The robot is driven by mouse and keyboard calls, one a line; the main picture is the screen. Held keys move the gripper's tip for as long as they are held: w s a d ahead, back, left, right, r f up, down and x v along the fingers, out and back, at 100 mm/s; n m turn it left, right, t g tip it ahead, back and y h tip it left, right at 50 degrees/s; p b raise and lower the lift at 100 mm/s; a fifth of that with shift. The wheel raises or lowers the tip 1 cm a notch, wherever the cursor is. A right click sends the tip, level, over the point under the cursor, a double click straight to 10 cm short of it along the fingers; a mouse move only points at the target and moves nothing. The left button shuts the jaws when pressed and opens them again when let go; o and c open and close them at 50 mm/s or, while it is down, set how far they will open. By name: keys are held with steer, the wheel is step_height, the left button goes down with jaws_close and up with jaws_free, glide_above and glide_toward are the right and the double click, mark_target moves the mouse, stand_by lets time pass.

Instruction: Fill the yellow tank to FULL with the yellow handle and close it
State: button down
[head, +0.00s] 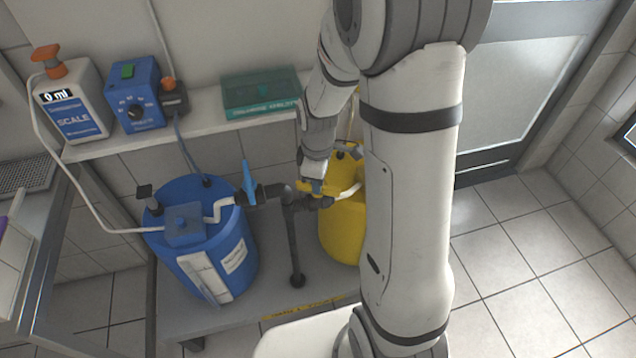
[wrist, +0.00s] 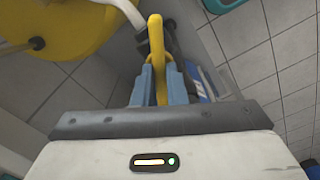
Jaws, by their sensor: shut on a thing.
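The yellow tank (head: 343,232) stands on the low grey bench, partly hidden behind my arm in the head view. Part of it also shows at the upper left of the wrist view (wrist: 60,28). The yellow handle (wrist: 156,38) sits on the dark pipe beside the tank. My gripper (wrist: 157,88) is shut on this handle, with its blue-grey fingers on either side of it. In the head view the handle (head: 318,189) shows small below my wrist. The tank's level and FULL mark cannot be seen.
A blue tank (head: 240,258) with a blue handle (head: 249,182) on its pipe stands left of the yellow tank. A shelf (head: 215,126) behind holds a scale bottle (head: 72,105), a blue dosing box (head: 135,95) and a green box (head: 260,92). Tiled floor (head: 520,255) at right is clear.

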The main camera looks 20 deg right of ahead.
steer(key=n+b, duration=0.1)
steer(key=n, duration=0.4)
steer(key=shift+n, duration=0.3)
stand_by(0.4)
steer(key=c, duration=1.5)
jaws_free()
steer(key=shift+o, duration=0.2)
step_height(320, 180, up, 8)
steer(key=shift+f, duration=0.1)
